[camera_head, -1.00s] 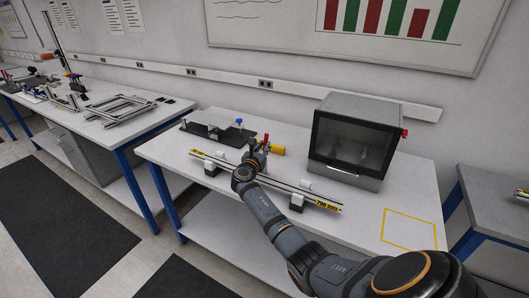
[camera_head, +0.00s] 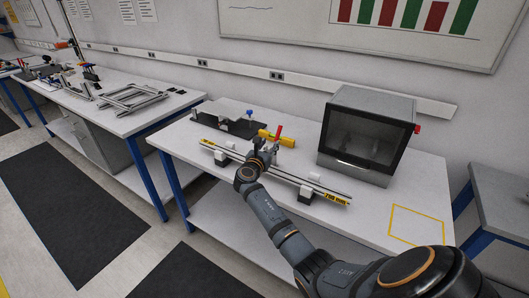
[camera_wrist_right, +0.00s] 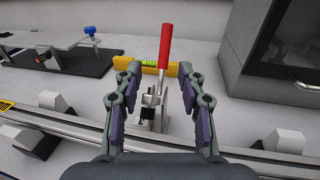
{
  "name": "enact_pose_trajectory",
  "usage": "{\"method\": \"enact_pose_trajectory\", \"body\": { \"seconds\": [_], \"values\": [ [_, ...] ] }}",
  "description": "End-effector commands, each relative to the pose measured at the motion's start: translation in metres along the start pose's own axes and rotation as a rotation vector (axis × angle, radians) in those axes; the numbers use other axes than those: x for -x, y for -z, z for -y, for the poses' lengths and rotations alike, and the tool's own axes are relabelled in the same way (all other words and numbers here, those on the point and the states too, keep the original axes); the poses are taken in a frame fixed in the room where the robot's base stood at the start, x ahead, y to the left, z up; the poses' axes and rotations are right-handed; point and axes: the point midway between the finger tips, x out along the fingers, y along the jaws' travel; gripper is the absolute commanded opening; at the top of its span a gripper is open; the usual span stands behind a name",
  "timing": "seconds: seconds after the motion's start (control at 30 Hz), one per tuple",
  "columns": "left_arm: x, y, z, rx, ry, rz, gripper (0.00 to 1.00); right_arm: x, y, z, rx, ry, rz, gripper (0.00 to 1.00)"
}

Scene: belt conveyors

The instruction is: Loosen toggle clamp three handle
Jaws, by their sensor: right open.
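A toggle clamp (camera_wrist_right: 150,112) with a red handle (camera_wrist_right: 165,45) stands behind the metal rail in the right wrist view. The handle points up, leaning slightly right, and also shows in the head view (camera_head: 279,131). My right gripper (camera_wrist_right: 161,68) is open, with one finger on each side of the clamp in the picture. I see no clear contact between the fingers and the handle. In the head view the right gripper (camera_head: 264,148) partly hides the clamp. My left gripper is not in view.
A yellow spirit level (camera_wrist_right: 183,69) lies behind the clamp. A rail with a 700 mm label (camera_head: 336,198) runs along the table front on white blocks. A black-plated fixture with a blue knob (camera_wrist_right: 91,31) is at left; a dark-fronted box (camera_head: 364,133) stands at right.

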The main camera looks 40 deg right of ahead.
Motion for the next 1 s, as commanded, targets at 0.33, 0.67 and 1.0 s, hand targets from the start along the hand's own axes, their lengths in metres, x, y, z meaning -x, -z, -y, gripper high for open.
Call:
{"method": "enact_pose_trajectory", "body": {
  "seconds": [0.33,0.67,1.0],
  "values": [
    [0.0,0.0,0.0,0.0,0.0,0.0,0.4,0.072,0.002,0.0,-0.001,-0.001,-0.004,0.4],
    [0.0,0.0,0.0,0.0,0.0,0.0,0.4,0.081,0.001,0.0,0.0,0.0,-0.003,0.4],
    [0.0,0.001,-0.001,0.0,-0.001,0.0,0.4,0.124,0.082,0.066,-0.661,0.118,-0.305,0.0]
  ]
}}
